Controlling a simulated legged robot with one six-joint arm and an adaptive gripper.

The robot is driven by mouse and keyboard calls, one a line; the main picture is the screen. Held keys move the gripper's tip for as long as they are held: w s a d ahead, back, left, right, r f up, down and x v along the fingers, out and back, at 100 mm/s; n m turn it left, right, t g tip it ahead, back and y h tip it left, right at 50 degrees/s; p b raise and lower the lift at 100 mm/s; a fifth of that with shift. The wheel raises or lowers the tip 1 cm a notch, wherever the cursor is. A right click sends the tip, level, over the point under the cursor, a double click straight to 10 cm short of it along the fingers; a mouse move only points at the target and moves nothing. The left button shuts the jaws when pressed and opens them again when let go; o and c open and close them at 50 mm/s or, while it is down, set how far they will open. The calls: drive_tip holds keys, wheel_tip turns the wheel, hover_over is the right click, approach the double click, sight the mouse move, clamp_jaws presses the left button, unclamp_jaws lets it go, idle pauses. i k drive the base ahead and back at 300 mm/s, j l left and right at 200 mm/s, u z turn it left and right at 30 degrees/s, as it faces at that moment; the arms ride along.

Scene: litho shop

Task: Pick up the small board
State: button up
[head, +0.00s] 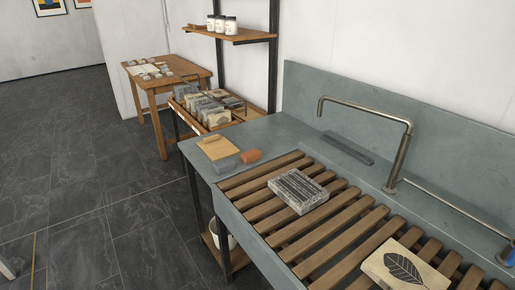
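A small tan wooden board (216,148) lies at the left end of the grey stone counter (262,138). A small brownish thing rests on its top; I cannot tell what it is. A grey piece (228,164) lies against the board's near edge. A reddish-brown block (251,156) lies just right of it, apart from the board.
A slatted wooden rack (335,225) spans the sink, holding a dark-patterned stone block (298,190) and a leaf-print stone (405,268). A tall metal faucet (405,145) rises behind. Dark tiled floor (90,190) is open at left.

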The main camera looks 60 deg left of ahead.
sight(217, 147)
drive_tip(key=k+j+u, duration=0.1)
drive_tip(key=u, duration=0.35)
drive_tip(key=j+u, duration=0.25)
drive_tip(key=u, duration=0.2)
drive_tip(key=j+u, duration=0.25)
drive_tip(key=u, duration=0.2)
drive_tip(key=l+u, duration=0.25)
drive_tip(key=u, duration=0.15)
drive_tip(key=k+l+u, duration=0.1)
drive_tip(key=u, duration=0.35)
drive_tip(key=k+l+u, duration=0.1)
drive_tip(key=l+u, duration=0.3)
drive_tip(key=i+j+z, duration=0.3)
drive_tip(key=i+j, duration=0.3)
drive_tip(key=i+j+z, duration=0.1)
drive_tip(key=i+j, duration=0.3)
drive_tip(key=i+j+z, duration=0.15)
drive_tip(key=i+j, duration=0.2)
drive_tip(key=i+j+z, duration=0.15)
drive_tip(key=i+j, duration=0.15)
drive_tip(key=j, duration=0.15)
drive_tip(key=i+j+z, duration=0.15)
drive_tip(key=i+j, duration=0.15)
drive_tip(key=j, duration=0.15)
drive_tip(key=i+j+z, duration=0.15)
drive_tip(key=j, duration=0.3)
drive_tip(key=i+j+z, duration=0.1)
drive_tip(key=i+j, duration=0.2)
drive_tip(key=j, duration=0.25)
